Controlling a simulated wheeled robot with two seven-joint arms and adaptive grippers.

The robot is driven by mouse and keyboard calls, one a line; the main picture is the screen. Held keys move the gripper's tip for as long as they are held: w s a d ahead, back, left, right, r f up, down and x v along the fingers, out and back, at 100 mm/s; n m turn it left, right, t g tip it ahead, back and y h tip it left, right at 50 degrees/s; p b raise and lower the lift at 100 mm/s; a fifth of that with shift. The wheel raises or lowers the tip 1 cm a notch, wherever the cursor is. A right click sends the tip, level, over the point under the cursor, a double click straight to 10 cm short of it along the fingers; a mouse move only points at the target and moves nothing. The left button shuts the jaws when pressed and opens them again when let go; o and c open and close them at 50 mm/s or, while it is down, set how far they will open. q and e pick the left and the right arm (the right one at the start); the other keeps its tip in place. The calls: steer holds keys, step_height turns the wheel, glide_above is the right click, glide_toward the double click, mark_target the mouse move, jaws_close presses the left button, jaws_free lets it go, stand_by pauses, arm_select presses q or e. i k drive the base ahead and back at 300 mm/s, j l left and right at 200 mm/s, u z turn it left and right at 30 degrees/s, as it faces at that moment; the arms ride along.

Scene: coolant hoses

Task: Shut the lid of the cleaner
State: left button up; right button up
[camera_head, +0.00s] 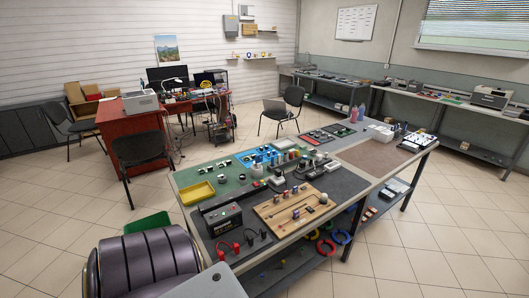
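I cannot pick out the cleaner or its lid with certainty in the head view. A grey box-shaped machine (491,97) stands on the far right bench; it is too small to tell whether it has a lid. Neither of my grippers shows in the head view.
A large workbench (352,185) in the middle holds a yellow tray (196,193), a wooden board (294,208), a black box (222,219) and small parts. A dark ribbed object (145,262) fills the lower left. A red desk (130,125) stands behind. Tiled floor is clear at right.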

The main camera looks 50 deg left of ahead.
mark_target(259, 158)
steer(key=i+u, duration=0.25)
steer(key=i+l+u, duration=0.1)
steer(key=u, duration=0.15)
steer(key=i+u, duration=0.15)
steer(key=u, duration=0.2)
steer(key=i+l+u, duration=0.15)
steer(key=u, duration=0.25)
steer(key=i+u, duration=0.1)
steer(key=u, duration=0.3)
steer(key=i+l+u, duration=0.1)
steer(key=u, duration=0.25)
steer(key=i+l+u, duration=0.15)
steer(key=u, duration=0.25)
steer(key=i+l+u, duration=0.1)
steer(key=u, duration=0.3)
steer(key=i+l+u, duration=0.1)
steer(key=u, duration=0.2)
steer(key=i+l+u, duration=0.25)
steer(key=k+j+z, duration=0.1)
steer(key=k+j, duration=0.15)
